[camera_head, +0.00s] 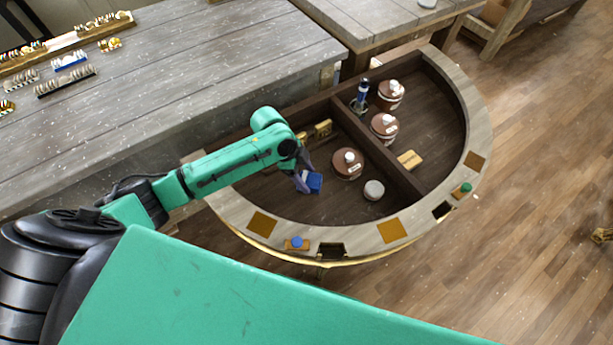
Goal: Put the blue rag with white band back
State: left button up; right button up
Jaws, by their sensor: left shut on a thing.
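A small blue cloth-like piece (314,182), which I take for the blue rag, is at the fingertips of my left gripper (304,181). The gripper is shut on it, inside the left compartment of the half-round console (236,207). A white band on it cannot be made out at this size. I cannot tell whether it touches the compartment floor. My left arm comes in from the left and covers part of the console's left rim. My right gripper is not in view.
A brown lidded jar (347,164) and a white round piece (374,190) stand right of the gripper. A dark divider (378,153) separates the right compartment, holding two more jars. The rim carries tan and dark patches and a blue knob (297,242). A grey table (170,75) lies behind.

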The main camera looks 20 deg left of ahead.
pick_arm(q)
jog(key=shift+f, duration=0.5)
jog(key=shift+f, duration=0.1)
jog(key=o, duration=1.2)
jog(key=v, duration=1.2)
